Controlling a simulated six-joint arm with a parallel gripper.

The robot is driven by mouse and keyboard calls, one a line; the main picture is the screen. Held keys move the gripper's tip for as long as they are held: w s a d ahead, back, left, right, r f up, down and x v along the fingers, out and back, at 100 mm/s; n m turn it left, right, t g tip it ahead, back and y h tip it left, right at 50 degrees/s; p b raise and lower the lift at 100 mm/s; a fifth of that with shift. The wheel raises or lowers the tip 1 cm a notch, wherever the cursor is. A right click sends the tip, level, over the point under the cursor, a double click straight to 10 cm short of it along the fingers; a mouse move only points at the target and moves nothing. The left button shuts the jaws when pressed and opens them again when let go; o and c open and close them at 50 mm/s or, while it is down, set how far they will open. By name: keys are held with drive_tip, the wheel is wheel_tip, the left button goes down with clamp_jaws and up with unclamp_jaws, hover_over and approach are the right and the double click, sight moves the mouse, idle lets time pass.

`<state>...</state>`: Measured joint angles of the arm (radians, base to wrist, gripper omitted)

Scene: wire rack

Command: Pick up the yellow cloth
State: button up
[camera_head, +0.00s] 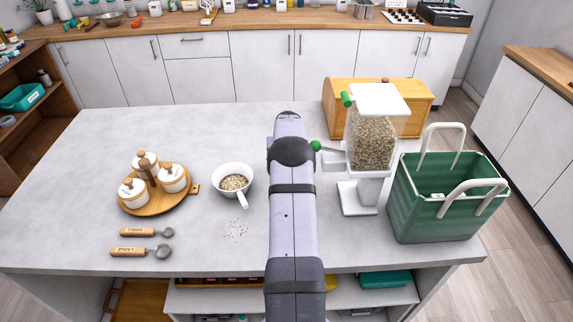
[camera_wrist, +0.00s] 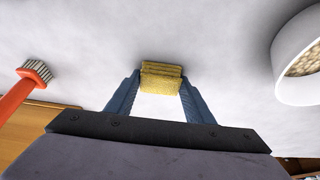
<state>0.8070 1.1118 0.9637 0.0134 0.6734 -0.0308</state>
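The yellow cloth (camera_wrist: 161,78) shows in the wrist view as a small folded, ridged bundle. It sits between the two blue fingertips of my gripper (camera_wrist: 160,82), and it fills the gap from one finger to the other. The fingers look shut on it. Pale grey countertop lies behind the cloth; I cannot tell whether the cloth touches it. In the head view my arm covers the gripper and the cloth, so neither shows there.
A white bowl of grain (camera_head: 235,183) stands left of my arm; the wrist view shows it at right. A grain dispenser (camera_head: 372,140) and green basket (camera_head: 445,205) stand right. An orange-handled brush (camera_wrist: 25,90) is near the gripper. Spice jars on a tray (camera_head: 152,208) stand left.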

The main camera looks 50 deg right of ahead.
wheel_tip(320, 180, up, 10)
drive_tip(key=b, duration=0.3)
idle(0.5)
drive_tip(key=o, duration=0.4)
drive_tip(key=c, duration=0.3)
drive_tip(key=s+a+m+g+h+b, duration=0.15)
drive_tip(key=a+m, duration=0.25)
drive_tip(key=a, duration=1.1)
drive_tip(key=s+a+f+m+g, duration=0.1)
drive_tip(key=s+a+m, duration=0.1)
drive_tip(key=s+a, duration=0.2)
drive_tip(key=s+a+f+m+b, duration=0.1)
drive_tip(key=s+a+m, duration=0.2)
drive_tip(key=a, duration=0.7)
drive_tip(key=s, duration=0.2)
drive_tip(key=shift+s+a+f+g, duration=0.15)
drive_tip(key=shift+s+a+g, duration=0.05)
drive_tip(key=shift+s+g, duration=0.15)
